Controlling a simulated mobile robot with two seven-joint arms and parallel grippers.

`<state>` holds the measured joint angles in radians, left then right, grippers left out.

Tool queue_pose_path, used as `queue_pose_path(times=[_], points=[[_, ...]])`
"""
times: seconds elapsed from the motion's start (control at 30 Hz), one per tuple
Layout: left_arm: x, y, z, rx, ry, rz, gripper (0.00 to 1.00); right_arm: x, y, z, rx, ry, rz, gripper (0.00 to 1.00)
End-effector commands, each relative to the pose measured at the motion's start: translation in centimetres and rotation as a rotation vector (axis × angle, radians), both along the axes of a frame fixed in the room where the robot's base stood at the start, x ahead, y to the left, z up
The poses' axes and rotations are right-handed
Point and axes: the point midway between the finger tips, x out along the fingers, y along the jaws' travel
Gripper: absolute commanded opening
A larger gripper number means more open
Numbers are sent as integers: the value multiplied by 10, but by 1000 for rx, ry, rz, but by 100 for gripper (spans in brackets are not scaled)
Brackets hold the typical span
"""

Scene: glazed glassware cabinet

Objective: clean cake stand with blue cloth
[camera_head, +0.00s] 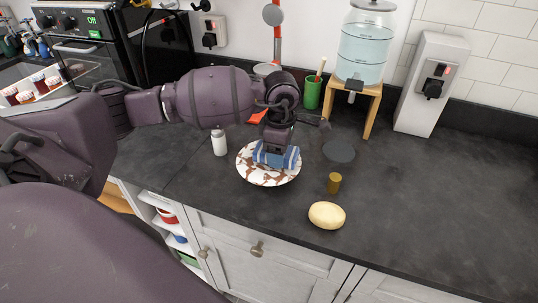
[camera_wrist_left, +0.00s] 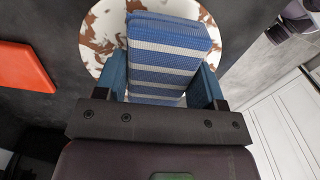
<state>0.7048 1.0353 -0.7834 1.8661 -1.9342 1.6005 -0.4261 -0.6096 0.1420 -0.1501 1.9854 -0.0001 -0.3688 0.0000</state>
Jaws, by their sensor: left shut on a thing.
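The cake stand (camera_head: 266,178) is a round white plate with brown smears, on the dark counter near its front edge. It also shows in the left wrist view (camera_wrist_left: 100,28). The blue cloth (camera_head: 288,160) has blue and white stripes and is folded into a thick pad. In the left wrist view the cloth (camera_wrist_left: 168,55) lies between my fingers, over the plate. My left gripper (camera_head: 276,150) points down and is shut on the cloth. The cloth appears to touch the plate's top, though the gripper hides part of the contact. My right gripper is not in view.
A white bottle (camera_head: 219,143) stands left of the plate. A small brown cylinder (camera_head: 334,183) and a yellow oval object (camera_head: 327,215) sit to its right. A water dispenser (camera_head: 362,45) on a wooden stand (camera_head: 371,108) is behind. The counter's right side is clear.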

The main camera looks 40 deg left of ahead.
Motion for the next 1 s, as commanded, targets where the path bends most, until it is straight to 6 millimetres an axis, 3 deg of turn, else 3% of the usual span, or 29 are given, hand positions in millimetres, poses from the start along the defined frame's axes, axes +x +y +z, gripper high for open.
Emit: queue_pose_path(times=[1.0], points=[[0, 36, -1, 3, 2, 2, 44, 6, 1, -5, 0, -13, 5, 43]])
